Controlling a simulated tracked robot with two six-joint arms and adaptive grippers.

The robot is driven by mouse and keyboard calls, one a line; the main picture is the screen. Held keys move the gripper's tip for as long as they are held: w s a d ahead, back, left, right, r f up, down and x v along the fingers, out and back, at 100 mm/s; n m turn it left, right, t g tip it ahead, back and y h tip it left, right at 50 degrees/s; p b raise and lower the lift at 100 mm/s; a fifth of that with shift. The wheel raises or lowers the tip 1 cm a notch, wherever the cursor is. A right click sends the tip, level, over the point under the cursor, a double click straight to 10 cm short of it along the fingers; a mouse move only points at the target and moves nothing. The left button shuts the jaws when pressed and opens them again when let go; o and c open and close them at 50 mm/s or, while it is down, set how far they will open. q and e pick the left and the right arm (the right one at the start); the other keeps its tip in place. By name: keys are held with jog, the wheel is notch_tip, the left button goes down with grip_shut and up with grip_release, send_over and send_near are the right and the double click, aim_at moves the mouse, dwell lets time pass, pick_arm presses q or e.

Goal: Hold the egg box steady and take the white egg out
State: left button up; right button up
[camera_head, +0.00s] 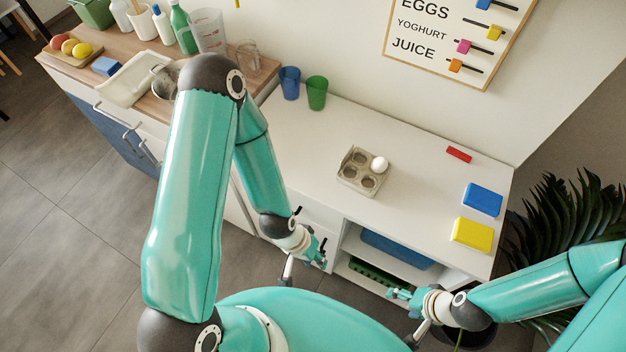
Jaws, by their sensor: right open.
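The grey egg box (345,174) stands open on the white counter. The white egg (379,163) sits in its back right cup; the other cups look empty. My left gripper (320,252) is in front of the counter, below and left of the egg box, apart from it. The picture is too small to tell whether it is open or shut. My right gripper (392,294) is open and empty, low in front of the shelf, apart from the box.
A blue cup (290,82) and a green cup (317,92) stand at the counter's back left. A red block (458,154), a blue box (482,199) and a yellow box (472,234) lie to the right. The counter around the egg box is clear.

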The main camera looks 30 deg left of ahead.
pick_arm(q)
jog(key=w+a+r+m+t+y+b, duration=0.1)
jog(key=w+a+r+t+b, duration=0.1)
jog(key=w+b, duration=0.2)
jog(key=w+a+r+m+t+y+b, duration=0.1)
jog(key=w+a+r+t+b, duration=0.1)
jog(key=w+b, duration=0.2)
jog(key=w+a+r+m+t+y+b, duration=0.1)
jog(key=w+a+r+t+b, duration=0.1)
jog(key=w+b, duration=0.2)
jog(key=shift+w+a+m+b, duration=0.1)
jog(key=shift+a+m+b, duration=0.2)
jog(key=shift+b, duration=0.15)
notch_tip(320, 180, up, 10)
jog(key=d+t+b, duration=0.1)
jog(key=t+b, duration=0.6)
jog(key=b, duration=0.9)
send_near(348, 152)
jog(key=shift+n+h, duration=0.3)
jog(key=shift+n, duration=0.1)
jog(key=x, duration=1)
jog(key=shift+a+f, duration=0.25)
jog(key=shift+f, duration=0.05)
